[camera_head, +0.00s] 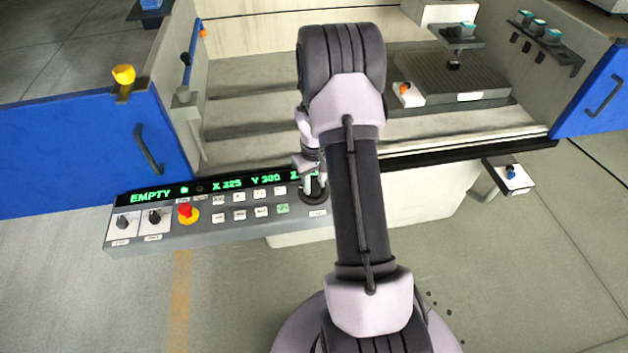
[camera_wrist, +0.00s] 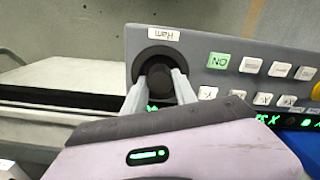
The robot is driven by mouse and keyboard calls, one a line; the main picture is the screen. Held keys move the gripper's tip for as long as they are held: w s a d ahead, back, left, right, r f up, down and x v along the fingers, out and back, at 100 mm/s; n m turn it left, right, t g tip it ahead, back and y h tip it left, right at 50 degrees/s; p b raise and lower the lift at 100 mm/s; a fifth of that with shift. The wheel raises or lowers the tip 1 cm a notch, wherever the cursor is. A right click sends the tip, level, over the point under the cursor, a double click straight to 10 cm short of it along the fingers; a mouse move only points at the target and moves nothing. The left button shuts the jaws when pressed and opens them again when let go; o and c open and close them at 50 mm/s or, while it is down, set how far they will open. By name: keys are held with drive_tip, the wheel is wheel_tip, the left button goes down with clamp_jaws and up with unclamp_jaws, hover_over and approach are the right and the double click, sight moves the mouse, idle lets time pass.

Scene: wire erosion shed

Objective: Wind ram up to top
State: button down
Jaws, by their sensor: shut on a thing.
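The ram knob is a dark round knob (camera_wrist: 160,84) on a black dial, below a label reading "Ram" in the wrist view. My gripper (camera_wrist: 163,80) has its two grey fingers on either side of the knob and is shut on it. In the head view the dial (camera_head: 315,197) sits at the right end of the grey control panel (camera_head: 150,240), and my gripper (camera_head: 313,188) is over it, partly hidden by my arm. The green display (camera_head: 230,184) reads "EMPTY", X 325 and Y 300; the Z value is hidden behind my arm.
A red emergency button (camera_head: 186,212) on a yellow base and several white keys are on the panel, with a green ON key (camera_wrist: 219,60) near the knob. Blue doors (camera_head: 80,150) stand either side of the open tank. A ribbed block (camera_head: 450,78) sits in the tank at right.

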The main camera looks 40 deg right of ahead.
drive_tip(key=n+p, duration=0.1)
drive_tip(key=n, duration=0.4)
drive_tip(key=shift+n+p, duration=0.3)
drive_tip(key=shift+p, duration=0.05)
drive_tip(key=n+p, duration=0.1)
drive_tip(key=n, duration=0.5)
drive_tip(key=shift+p, duration=0.4)
drive_tip(key=n+p, duration=0.1)
drive_tip(key=n, duration=0.4)
drive_tip(key=shift+n, duration=0.3)
drive_tip(key=n+p, duration=0.1)
drive_tip(key=n, duration=0.4)
drive_tip(key=shift+n+p, duration=0.35)
drive_tip(key=shift+n, duration=0.05)
drive_tip(key=c, duration=1)
unclamp_jaws()
drive_tip(key=shift+r, duration=0.1)
